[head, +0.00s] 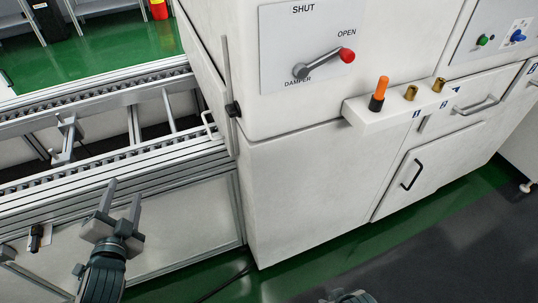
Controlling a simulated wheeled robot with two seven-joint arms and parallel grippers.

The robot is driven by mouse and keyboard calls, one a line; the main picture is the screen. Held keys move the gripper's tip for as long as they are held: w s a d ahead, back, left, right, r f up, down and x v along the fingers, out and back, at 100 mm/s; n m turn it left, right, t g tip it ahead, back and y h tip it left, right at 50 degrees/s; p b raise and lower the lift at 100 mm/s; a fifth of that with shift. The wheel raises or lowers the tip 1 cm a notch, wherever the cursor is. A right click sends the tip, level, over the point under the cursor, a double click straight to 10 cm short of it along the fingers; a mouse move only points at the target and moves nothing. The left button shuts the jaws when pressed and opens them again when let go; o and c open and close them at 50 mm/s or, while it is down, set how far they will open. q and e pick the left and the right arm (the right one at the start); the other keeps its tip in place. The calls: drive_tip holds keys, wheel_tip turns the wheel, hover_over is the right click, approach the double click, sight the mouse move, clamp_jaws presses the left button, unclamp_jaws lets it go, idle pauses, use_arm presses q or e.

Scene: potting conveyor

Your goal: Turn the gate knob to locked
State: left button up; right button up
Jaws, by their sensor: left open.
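No label naming a gate is readable. A blue knob (517,36) sits on a small white plate on the panel at the upper right; its marks are too small to read, so I cannot tell its setting or whether it is the gate knob. A small black knob-like part (232,110) sits at the cabinet's left corner, by the conveyor. My left gripper (122,195) is open and empty, in front of the conveyor's side rails at the lower left, far from the blue knob. The fingers of my right gripper are not visible.
The white cabinet (310,175) carries a damper lever (325,64) with a red ball, pointing towards OPEN. Below it a ledge (395,105) holds an orange-and-black piece (379,95) and two brass pieces. A green button (482,40) sits left of the blue knob. Door handles stick out.

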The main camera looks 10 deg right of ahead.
sight(227, 111)
use_arm(q)
drive_tip(key=w+d+r+m+t+h, duration=0.2)
drive_tip(key=w+d+r+m+h, duration=0.1)
drive_tip(key=r+m+h, duration=0.4)
drive_tip(key=w+d+r+m+t+h, duration=0.25)
drive_tip(key=r+m+h, duration=0.25)
drive_tip(key=r+m, duration=0.45)
drive_tip(key=s+d+m+g+h, duration=0.1)
drive_tip(key=m+g+h, duration=0.1)
drive_tip(key=m+g, duration=0.3)
drive_tip(key=s+d+m+g+h, duration=0.1)
drive_tip(key=m+g, duration=0.4)
drive_tip(key=m, duration=0.5)
drive_tip(key=d+m+g+h, duration=0.1)
drive_tip(key=m+g+h, duration=0.2)
drive_tip(key=m+g, duration=0.3)
drive_tip(key=shift+s+d+r+m+h, duration=0.1)
drive_tip(key=shift+s+d+m+h, duration=0.1)
drive_tip(key=shift+m, duration=0.5)
drive_tip(key=shift+s+d+r+m+h, duration=0.1)
drive_tip(key=shift+s+m, duration=0.1)
drive_tip(key=shift+m, duration=0.45)
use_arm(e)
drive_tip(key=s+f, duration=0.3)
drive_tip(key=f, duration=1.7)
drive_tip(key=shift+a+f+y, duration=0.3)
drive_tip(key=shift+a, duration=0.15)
use_arm(q)
drive_tip(key=shift+d, duration=0.1)
